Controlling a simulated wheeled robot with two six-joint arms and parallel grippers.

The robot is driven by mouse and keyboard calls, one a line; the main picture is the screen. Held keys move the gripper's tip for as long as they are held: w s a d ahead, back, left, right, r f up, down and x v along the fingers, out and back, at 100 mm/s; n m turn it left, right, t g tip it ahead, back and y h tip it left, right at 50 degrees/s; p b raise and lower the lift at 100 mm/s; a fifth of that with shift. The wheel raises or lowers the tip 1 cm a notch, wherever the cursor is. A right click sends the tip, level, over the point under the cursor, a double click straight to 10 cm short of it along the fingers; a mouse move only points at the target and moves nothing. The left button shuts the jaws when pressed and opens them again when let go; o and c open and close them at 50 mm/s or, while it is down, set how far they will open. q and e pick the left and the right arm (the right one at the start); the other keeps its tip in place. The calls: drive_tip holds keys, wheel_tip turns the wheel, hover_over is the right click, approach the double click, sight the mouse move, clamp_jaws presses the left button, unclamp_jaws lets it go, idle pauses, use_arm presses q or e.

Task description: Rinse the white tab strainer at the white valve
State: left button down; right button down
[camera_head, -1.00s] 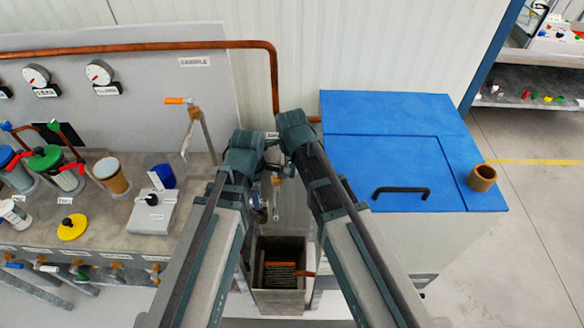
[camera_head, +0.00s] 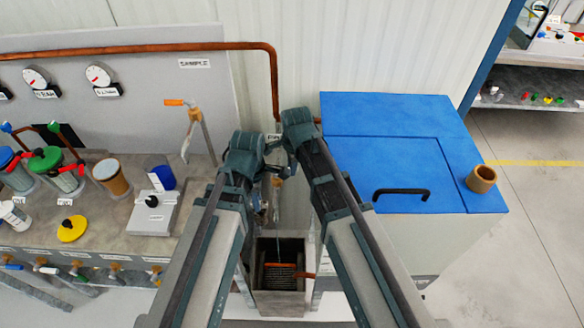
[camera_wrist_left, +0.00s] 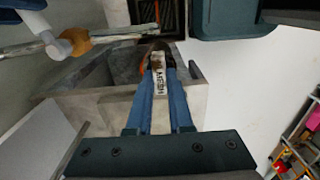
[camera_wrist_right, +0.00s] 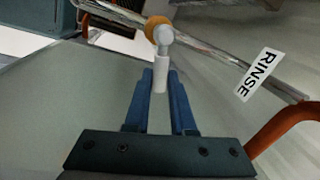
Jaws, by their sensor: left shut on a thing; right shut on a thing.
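The strainer (camera_wrist_left: 158,72), with a white lettered tab and a dark brownish end, is between the fingers of my left gripper (camera_wrist_left: 158,82), which is shut on it above the open basin (camera_wrist_left: 85,102). My left gripper also shows in the head view (camera_head: 262,212), small and partly hidden. My right gripper (camera_wrist_right: 161,82) is shut on the white lever of the white valve (camera_wrist_right: 162,72). This valve, with a brass body, sits on a metal pipe beside a RINSE label (camera_wrist_right: 257,74); it also shows in the left wrist view (camera_wrist_left: 72,42). The strainer's mesh is mostly hidden.
The basin (camera_head: 280,301) holds a dark grate with a copper-coloured bar. A blue-lidded chest (camera_head: 390,165) with a black handle stands close on the right. The bench (camera_head: 110,215) on the left holds cups, a grey box and a yellow disc.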

drive_tip(key=c, duration=0.8)
unclamp_jaws()
drive_tip(key=shift+o, duration=0.2)
use_arm(q)
drive_tip(key=shift+r, duration=0.15)
use_arm(e)
drive_tip(key=shift+r, duration=0.2)
use_arm(q)
wheel_tip(320, 180, up, 12)
drive_tip(key=p, duration=1.1)
drive_tip(key=shift+f+p, duration=0.25)
drive_tip(key=shift+p, duration=0.15)
use_arm(e)
wheel_tip(320, 180, up, 11)
drive_tip(key=s, duration=0.2)
drive_tip(key=shift+d+r, duration=0.2)
drive_tip(key=shift+d, duration=0.15)
drive_tip(key=shift+s, duration=0.1)
